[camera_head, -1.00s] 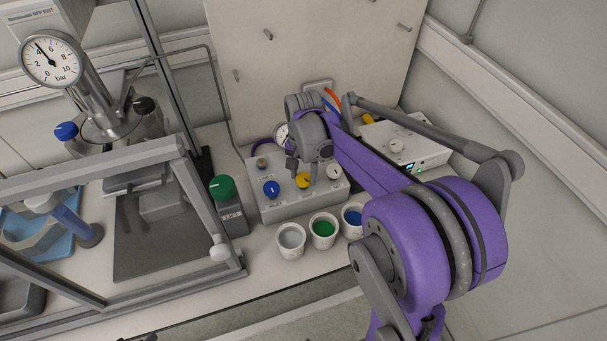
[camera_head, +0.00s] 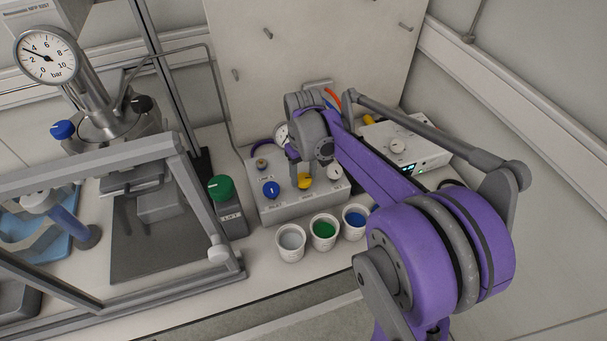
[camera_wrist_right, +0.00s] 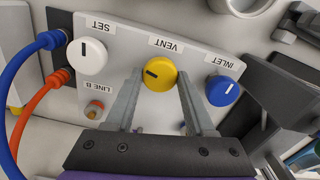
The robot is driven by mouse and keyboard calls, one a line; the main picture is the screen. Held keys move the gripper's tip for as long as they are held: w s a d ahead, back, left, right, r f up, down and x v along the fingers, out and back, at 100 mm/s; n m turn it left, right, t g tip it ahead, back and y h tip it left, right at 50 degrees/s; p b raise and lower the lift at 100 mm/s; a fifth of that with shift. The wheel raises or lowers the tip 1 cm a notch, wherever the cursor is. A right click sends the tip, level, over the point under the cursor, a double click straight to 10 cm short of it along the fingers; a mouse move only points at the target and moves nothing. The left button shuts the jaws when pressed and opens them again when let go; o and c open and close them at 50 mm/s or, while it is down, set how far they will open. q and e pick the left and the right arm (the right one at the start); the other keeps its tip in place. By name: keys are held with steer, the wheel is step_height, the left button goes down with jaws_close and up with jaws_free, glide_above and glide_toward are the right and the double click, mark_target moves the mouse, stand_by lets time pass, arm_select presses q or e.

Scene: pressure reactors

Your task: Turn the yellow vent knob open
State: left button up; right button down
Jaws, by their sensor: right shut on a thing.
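The yellow vent knob (camera_head: 306,182) sits on the front of the grey control box (camera_head: 282,211), between the blue inlet knob (camera_head: 271,188) and the white set knob (camera_head: 334,172). My right gripper (camera_head: 301,179) reaches down onto it and partly hides it. In the right wrist view the yellow vent knob (camera_wrist_right: 161,73) is between the fingertips of my right gripper (camera_wrist_right: 160,82), which is shut on it. Its dark pointer mark points left in that view, toward the white set knob (camera_wrist_right: 88,56). My left gripper is not in view.
A pressure gauge (camera_head: 46,57) on the reactor reads between 2 and 4 bar.

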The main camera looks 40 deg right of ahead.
mark_target(303, 178)
steer(key=shift+n, duration=1.5)
steer(key=shift+c, duration=1.3)
jaws_free()
step_height(303, 178, up, 11)
steer(key=shift+f, duration=0.1)
